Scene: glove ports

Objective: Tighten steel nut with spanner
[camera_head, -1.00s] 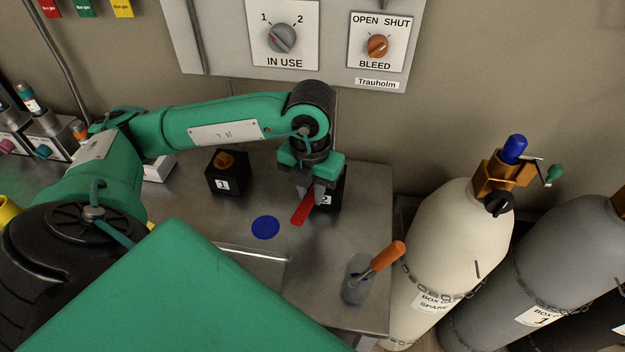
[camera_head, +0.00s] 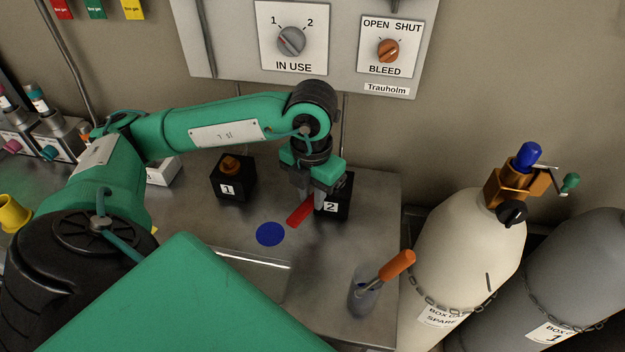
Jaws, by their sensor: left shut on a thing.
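My left gripper (camera_head: 320,202) points down at the black block marked 2 (camera_head: 343,190), at the right of the steel bench. It is shut on a red bar-like handle (camera_head: 299,215), which sticks out to the left in front of the block. I cannot tell whether the handle belongs to that block. A tool with an orange handle (camera_head: 397,265), possibly the spanner, leans in a grey pot (camera_head: 362,297) at the bench's right end; its lower end is hidden. I cannot make out a steel nut. My right gripper is not in view.
A black block marked 1 (camera_head: 232,178) with an orange knob stands to the left. A blue disc (camera_head: 270,234) lies on the bench (camera_head: 330,250). Chained gas cylinders, a cream one (camera_head: 465,255) and a grey one (camera_head: 580,270), stand right. A panel (camera_head: 345,40) hangs behind.

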